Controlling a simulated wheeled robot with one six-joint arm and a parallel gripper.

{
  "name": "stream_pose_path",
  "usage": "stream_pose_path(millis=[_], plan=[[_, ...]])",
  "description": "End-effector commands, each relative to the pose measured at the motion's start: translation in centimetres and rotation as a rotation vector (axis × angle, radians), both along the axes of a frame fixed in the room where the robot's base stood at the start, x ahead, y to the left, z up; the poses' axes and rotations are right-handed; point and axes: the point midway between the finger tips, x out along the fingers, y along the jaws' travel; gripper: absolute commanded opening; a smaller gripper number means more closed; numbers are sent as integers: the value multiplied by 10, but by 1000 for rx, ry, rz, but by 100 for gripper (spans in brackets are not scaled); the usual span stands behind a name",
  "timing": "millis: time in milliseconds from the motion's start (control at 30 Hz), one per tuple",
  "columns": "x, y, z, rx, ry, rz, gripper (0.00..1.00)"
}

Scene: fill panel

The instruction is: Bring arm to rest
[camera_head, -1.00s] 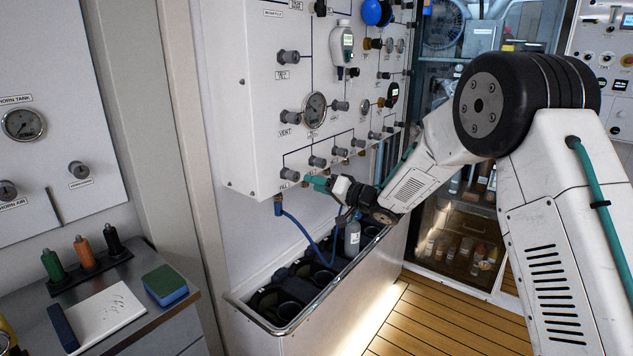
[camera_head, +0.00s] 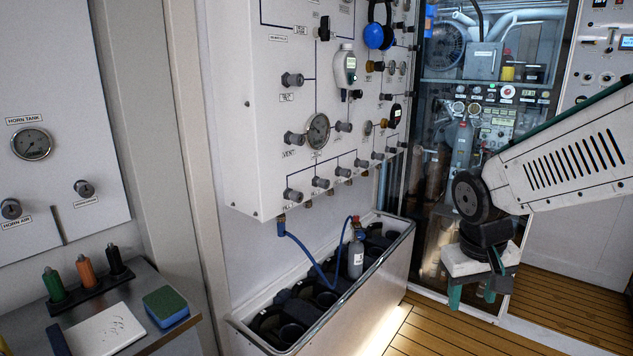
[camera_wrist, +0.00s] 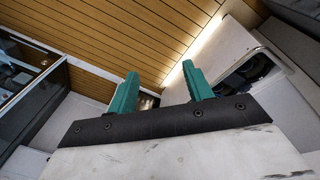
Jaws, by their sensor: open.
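My gripper (camera_head: 471,297) hangs at the right in the head view, in front of the glass-doored cabinet and clear of the fill panel. Its teal fingers point down. In the wrist view my gripper (camera_wrist: 160,90) shows two teal fingers spread apart with nothing between them, over the wooden floor. My arm reaches in from the right edge of the head view.
The fill panel (camera_head: 262,150) carries gauges and knobs. Below it, a blue hose runs to a grey bottle (camera_head: 356,258) in the metal trough (camera_head: 405,252). A bench with a sponge (camera_head: 166,305) stands at lower left. Wooden floor (camera_head: 440,328) lies open below my gripper.

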Motion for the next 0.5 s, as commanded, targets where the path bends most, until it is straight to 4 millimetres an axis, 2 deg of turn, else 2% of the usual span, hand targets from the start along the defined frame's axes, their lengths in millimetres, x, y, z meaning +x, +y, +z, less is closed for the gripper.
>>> stream_pose_path(millis=[33,100,200,300,400,500], plan=[[-29,-1,10,13,34,-4,51],[-68,0,18,40,93,-4,51],[-117,4,29,82,147,-5,51],[-155,8,36,123,158,-17,51],[-175,11,42,150,116,-34,51],[-183,10,49,155,61,-39,51]])
